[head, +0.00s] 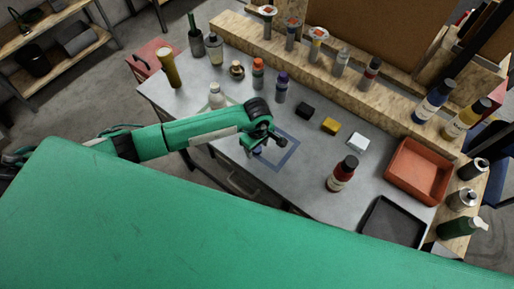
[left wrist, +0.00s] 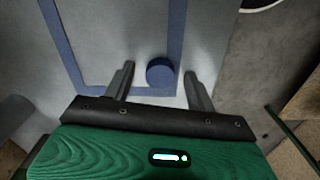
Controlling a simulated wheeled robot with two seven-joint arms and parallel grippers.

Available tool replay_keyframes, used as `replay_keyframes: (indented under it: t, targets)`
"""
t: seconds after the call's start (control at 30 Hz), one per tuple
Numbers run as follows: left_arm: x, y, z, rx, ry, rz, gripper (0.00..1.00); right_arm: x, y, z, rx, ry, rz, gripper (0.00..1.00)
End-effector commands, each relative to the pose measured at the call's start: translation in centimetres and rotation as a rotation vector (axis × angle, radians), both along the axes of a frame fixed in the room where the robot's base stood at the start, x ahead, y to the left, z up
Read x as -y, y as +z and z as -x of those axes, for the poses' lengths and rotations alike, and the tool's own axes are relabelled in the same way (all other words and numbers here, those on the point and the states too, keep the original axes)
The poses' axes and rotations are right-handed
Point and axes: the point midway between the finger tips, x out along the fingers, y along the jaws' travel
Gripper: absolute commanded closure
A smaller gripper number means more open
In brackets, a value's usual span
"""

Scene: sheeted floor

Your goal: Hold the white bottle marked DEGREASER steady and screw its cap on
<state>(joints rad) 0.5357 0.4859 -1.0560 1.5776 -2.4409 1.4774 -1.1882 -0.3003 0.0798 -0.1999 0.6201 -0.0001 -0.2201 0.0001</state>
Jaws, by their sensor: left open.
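A white bottle (head: 217,96) stands on the grey bench behind my left arm, which hides its lower part; I cannot read its label. A round blue cap (left wrist: 160,71) lies by the blue square outline on the bench. My left gripper (head: 262,146) is over that outline, pointing down. In the left wrist view my left gripper (left wrist: 158,84) is open, with its fingers on either side of the cap and gaps to both. In the head view the gripper mostly hides the cap. My right gripper is not in view.
A red bottle (head: 342,174), a red bin (head: 416,172) and a black tray (head: 391,221) are to the right. Black, yellow and white blocks (head: 331,126) lie behind the outline. Several bottles stand at the back left. A wooden ledge (head: 340,80) runs along the back.

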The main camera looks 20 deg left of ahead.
Motion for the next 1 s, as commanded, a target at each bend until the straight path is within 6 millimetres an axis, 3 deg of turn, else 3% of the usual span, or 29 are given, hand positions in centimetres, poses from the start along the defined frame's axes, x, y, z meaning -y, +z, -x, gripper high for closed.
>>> replay_keyframes:
  t: [0.03,0.2,0.3,0.77,1.0]
  targets:
    - [0.0,0.0,0.0,0.000,0.000,0.000,0.43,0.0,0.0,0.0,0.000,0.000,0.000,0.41]
    - [0.0,0.0,0.0,0.000,0.000,0.000,0.77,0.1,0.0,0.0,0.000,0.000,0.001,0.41]
    - [0.0,0.0,0.0,0.000,0.000,0.000,0.91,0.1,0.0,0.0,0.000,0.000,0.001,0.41]
    - [0.0,0.5,-0.1,0.001,0.000,0.000,0.91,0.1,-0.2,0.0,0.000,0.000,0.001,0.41]
    - [0.0,3.5,-0.2,0.005,-0.002,0.001,0.91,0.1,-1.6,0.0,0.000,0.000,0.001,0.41]
